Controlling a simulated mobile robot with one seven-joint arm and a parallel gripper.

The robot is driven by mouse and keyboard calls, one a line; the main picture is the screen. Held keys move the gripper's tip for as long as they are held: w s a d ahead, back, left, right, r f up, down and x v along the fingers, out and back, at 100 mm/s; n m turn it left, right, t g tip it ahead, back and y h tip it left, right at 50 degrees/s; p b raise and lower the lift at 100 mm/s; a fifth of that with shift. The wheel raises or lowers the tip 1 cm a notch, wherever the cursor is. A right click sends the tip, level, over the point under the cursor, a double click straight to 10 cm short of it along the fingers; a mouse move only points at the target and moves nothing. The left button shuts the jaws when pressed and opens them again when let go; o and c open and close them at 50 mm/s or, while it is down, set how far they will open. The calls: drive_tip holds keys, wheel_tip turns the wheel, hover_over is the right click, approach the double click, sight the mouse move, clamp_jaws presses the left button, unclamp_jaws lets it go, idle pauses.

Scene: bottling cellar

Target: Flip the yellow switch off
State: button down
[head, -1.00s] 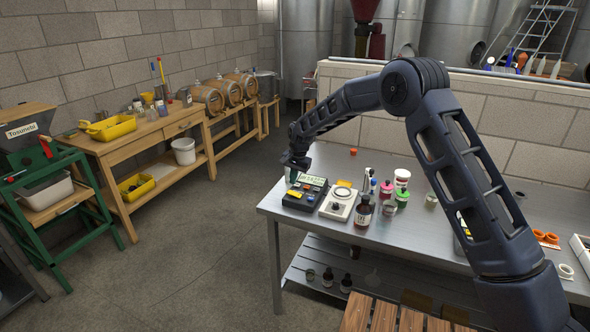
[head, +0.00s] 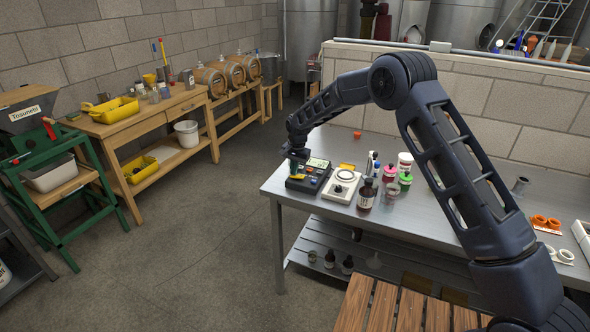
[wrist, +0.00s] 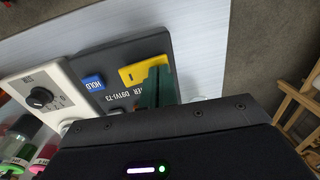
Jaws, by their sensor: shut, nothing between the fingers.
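The dark instrument (head: 312,181) with a display stands near the left end of the steel table (head: 415,215). In the wrist view, its face (wrist: 118,62) bears a blue HOLD button (wrist: 93,82) and the yellow switch (wrist: 132,74). My gripper (head: 294,170) is over the instrument, pointing down. Its green fingers (wrist: 157,86) are closed with nothing held and cover part of the yellow switch. I cannot tell whether they touch it, nor which way the switch is set.
A white dial device (head: 342,187) stands just right of the instrument. Bottles and jars (head: 390,178) stand further right. The table's left edge is close to the instrument. A wooden bench (head: 150,122) stands across open floor.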

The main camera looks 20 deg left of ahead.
sight(303, 176)
drive_tip(key=shift+d+f, duration=0.1)
drive_tip(key=shift+d, duration=0.15)
drive_tip(key=shift+d+r, duration=0.2)
drive_tip(key=shift+d, duration=0.45)
drive_tip(key=shift+r, duration=0.15)
wheel_tip(303, 176, up, 14)
drive_tip(key=d, duration=0.2)
drive_tip(key=shift+f, duration=0.25)
drive_tip(key=shift+d, duration=0.1)
idle(0.4)
